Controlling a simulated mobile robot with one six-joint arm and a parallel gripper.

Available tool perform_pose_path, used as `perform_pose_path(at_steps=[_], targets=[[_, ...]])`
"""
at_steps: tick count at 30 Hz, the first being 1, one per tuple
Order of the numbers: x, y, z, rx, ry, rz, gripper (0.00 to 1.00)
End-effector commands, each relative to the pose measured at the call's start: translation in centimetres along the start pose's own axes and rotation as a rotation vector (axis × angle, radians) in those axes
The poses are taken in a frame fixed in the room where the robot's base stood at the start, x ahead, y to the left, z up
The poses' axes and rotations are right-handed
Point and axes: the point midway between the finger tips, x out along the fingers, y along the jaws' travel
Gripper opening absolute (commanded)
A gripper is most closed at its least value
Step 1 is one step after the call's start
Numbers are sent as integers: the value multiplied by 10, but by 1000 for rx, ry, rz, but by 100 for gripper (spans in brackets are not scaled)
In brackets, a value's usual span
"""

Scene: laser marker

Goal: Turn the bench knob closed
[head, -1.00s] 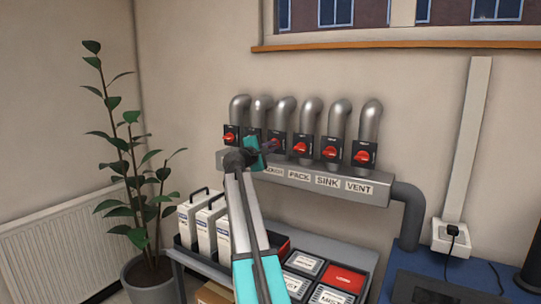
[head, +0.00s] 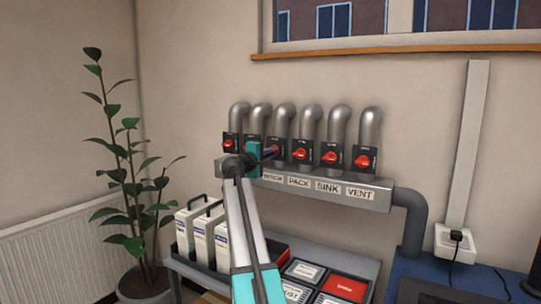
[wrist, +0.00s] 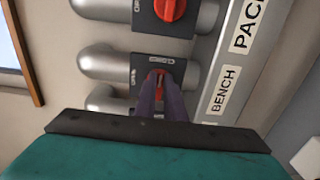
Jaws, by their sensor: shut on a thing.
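The bench knob (wrist: 160,73) is a red rotary knob on a dark plate, beside the BENCH label (wrist: 225,90) in the wrist view. My gripper (wrist: 161,84) is shut on this knob, with its two dark purple fingers on either side of it. Only a small red part of the knob shows between the fingers, so its exact angle cannot be told. In the head view my gripper (head: 272,153) reaches the third valve from the left, and its teal body hides part of the row.
Several similar red knobs sit close by on the same manifold, including the pack knob (head: 301,154), sink knob (head: 331,158) and vent knob (head: 364,161). Grey pipes rise above them. A cart (head: 356,264) with boxes stands below, and a plant (head: 130,190) is at left.

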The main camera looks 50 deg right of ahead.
Motion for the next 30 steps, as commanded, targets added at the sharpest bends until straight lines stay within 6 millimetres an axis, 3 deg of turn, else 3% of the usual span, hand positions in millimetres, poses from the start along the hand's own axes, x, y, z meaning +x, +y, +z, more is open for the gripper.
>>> perform_pose_path(at_steps=[1,4,19,30], targets=[[2,1,3,1,-6,1,13],[2,1,3,1,-5,1,28],[-7,0,0,0,0,1,28],[-48,0,1,-1,1,1,28]])
